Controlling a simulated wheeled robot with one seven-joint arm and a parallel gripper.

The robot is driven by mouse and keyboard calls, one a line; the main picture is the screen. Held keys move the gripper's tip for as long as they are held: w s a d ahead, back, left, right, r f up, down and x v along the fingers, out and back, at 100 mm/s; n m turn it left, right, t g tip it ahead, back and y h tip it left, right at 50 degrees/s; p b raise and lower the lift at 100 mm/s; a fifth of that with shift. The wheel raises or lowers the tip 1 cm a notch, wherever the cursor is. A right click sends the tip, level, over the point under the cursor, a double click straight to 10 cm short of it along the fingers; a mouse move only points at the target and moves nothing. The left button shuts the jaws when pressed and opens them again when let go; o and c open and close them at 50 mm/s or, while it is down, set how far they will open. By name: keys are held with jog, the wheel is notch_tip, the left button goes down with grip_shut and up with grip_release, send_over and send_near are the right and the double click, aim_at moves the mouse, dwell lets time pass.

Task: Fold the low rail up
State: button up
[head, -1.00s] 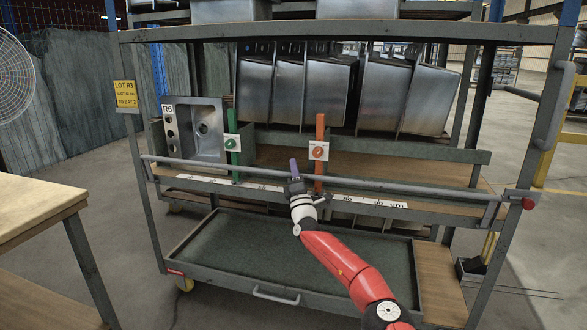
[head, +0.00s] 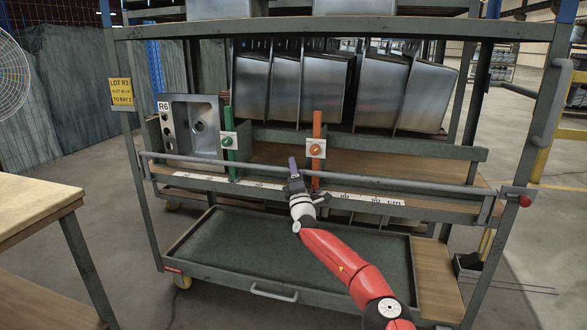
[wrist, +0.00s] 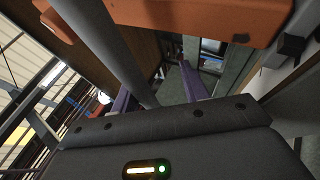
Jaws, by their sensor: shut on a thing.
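The low rail (head: 400,182) is a long grey bar across the front of the rack, in front of the lower wooden shelf. It lies nearly level, at about the height of the shelf's edge. My gripper (head: 293,166) reaches it near the middle of its length, with purple fingers pointing up. In the wrist view the grey rail (wrist: 108,45) passes between the two purple fingers of my gripper (wrist: 156,85), which is shut on it. A red knob (head: 525,200) sits on the right post by the rail's end.
A green upright (head: 229,145) and an orange upright (head: 316,150) stand just behind the rail. A steel sink (head: 195,125) marked R6 stands at the left. Several steel basins (head: 345,90) fill the space above. A grey tray (head: 345,250) lies below. A wooden table (head: 35,205) is at the left.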

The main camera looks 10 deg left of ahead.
jog(key=shift+f, duration=0.15)
jog(key=v, duration=0.7)
jog(key=shift+s+d+f, duration=0.15)
jog(key=shift+s+d, duration=0.1)
dwell(0.3)
